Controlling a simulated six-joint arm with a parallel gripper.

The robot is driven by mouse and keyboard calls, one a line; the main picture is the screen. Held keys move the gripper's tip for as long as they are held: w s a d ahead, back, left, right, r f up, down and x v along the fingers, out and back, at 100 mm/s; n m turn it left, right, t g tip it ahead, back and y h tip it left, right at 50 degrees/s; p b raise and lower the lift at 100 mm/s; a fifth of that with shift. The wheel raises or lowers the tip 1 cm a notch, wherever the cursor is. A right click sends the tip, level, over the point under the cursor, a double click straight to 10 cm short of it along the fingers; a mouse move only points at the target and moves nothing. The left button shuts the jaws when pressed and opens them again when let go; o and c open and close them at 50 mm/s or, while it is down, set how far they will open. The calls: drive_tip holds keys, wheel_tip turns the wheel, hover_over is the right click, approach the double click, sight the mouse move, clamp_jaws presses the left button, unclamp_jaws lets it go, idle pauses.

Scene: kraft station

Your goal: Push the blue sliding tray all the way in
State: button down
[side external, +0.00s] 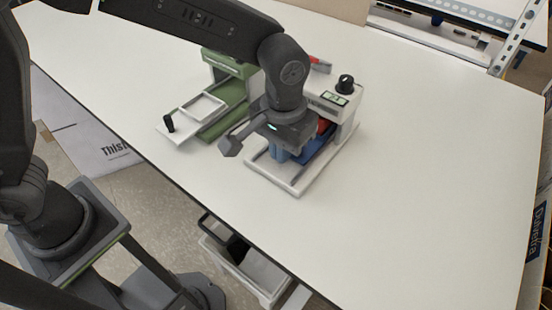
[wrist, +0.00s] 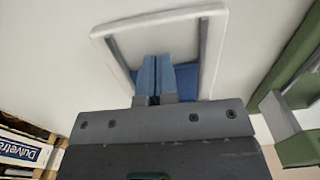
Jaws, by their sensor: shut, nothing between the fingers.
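The blue sliding tray (side external: 319,148) sits low in the white station, on its pale base frame (side external: 294,187), partly hidden by my gripper in the side view. In the wrist view a blue patch of the tray (wrist: 187,82) shows beside and behind my fingers. My gripper (side external: 280,158) points down over the front part of the base frame, in front of the tray. Its two blue fingers (wrist: 157,62) are together with nothing between them. I cannot tell whether the fingertips touch the tray.
A green station (side external: 228,100) with a pale sliding plate and black knob (side external: 168,123) stands to the left. The white station's housing (side external: 335,100) carries a black dial (side external: 345,84) and a small display. The table (side external: 430,170) is clear to the right.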

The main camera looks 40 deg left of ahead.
drive_tip(key=shift+s, duration=0.4)
wheel_tip(320, 180, up, 7)
idle(0.9)
